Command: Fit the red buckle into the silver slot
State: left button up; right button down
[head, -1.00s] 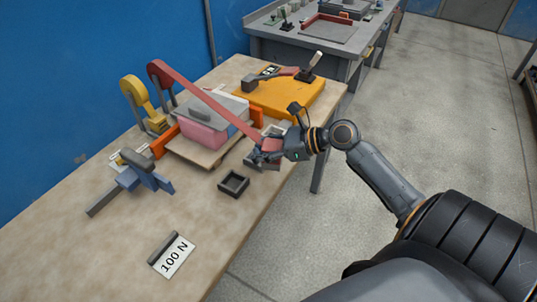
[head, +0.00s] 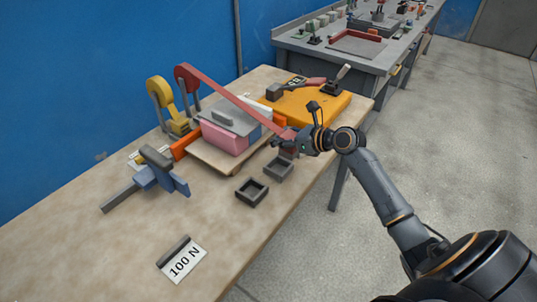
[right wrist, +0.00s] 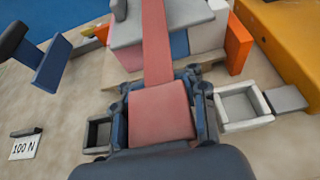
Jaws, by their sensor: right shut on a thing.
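The red buckle (right wrist: 160,112) is a flat red block at the free end of the red strap (head: 235,98). My right gripper (head: 287,146) is shut on it, with one finger on each side in the right wrist view. The strap runs from a red reel (head: 187,76) over the stacked panel to the buckle. The silver slot (head: 280,167) is an open grey frame just below the gripper in the head view. It shows to the right of the buckle in the right wrist view (right wrist: 268,118). The buckle is outside it. My left gripper is not in view.
A dark slot (head: 252,203) sits beside the silver one. The pink block (head: 225,138) and its grey cover lie under the strap. A yellow reel (head: 160,92), blue clamp (head: 158,178), orange case (head: 318,108) and "100 N" card (head: 185,262) surround it.

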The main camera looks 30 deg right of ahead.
jog(key=a+f, duration=0.1)
jog(key=w+a+f, duration=0.1)
jog(key=f, duration=0.1)
jog(key=shift+w+a, duration=0.1)
jog(key=f, duration=0.4)
jog(key=shift+w+a+b, duration=0.1)
jog(key=shift+a+b, duration=0.2)
jog(key=shift+b, duration=0.05)
jog(key=c, duration=0.7)
grip_release()
jog(key=shift+c, duration=0.2)
